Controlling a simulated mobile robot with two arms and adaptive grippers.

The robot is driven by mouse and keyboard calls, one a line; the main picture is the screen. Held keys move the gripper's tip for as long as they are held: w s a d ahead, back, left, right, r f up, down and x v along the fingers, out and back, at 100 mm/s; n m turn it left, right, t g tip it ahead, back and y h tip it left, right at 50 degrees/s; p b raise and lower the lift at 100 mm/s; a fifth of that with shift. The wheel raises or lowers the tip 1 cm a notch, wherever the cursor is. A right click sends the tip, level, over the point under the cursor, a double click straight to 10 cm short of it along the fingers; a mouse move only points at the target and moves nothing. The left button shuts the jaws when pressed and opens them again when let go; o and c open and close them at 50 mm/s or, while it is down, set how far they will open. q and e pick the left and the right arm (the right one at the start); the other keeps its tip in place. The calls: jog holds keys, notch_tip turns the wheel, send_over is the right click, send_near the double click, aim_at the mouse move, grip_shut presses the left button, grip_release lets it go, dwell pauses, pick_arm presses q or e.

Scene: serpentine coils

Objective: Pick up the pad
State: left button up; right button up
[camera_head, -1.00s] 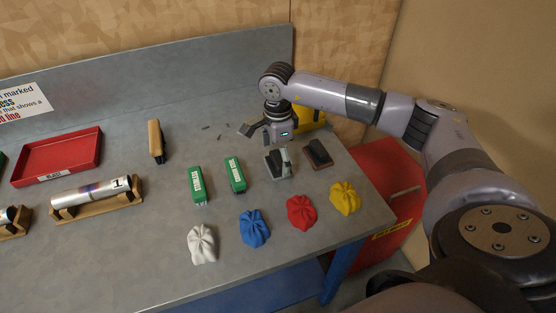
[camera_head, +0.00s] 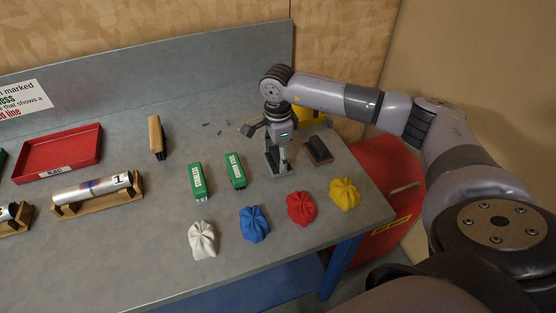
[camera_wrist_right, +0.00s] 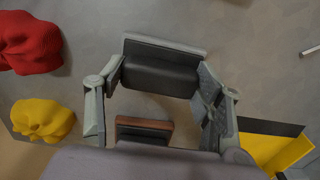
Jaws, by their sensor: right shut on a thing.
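A pad with a grey back and a dark face (camera_head: 271,168) is on the grey bench, right of the green blocks. In the wrist view the same pad (camera_wrist_right: 160,76) lies across between the fingertips. My right gripper (camera_head: 279,160) points down over it and is shut on it, a finger at each end. The pad looks to be at bench level; a gap beneath cannot be made out. A second pad with a reddish-brown back (camera_head: 318,151) lies just to the right, apart from the gripper. My left gripper is not in view.
Two green blocks (camera_head: 197,181) stand to the left. White, blue, red (camera_head: 301,208) and yellow cloths lie along the front. A yellow box (camera_head: 312,115) is behind the gripper. A brown-backed brush (camera_head: 156,136), red tray (camera_head: 58,153) and metal tube (camera_head: 95,191) are farther left.

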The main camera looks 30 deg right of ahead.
aim_at(278, 154)
jog(key=shift+s+f, duration=0.1)
jog(key=shift+f, duration=0.05)
jog(key=c, duration=0.4)
jog(key=shift+r, duration=0.4)
notch_tip(278, 154, up, 19)
jog(key=b, duration=0.3)
jog(key=shift+r, duration=0.2)
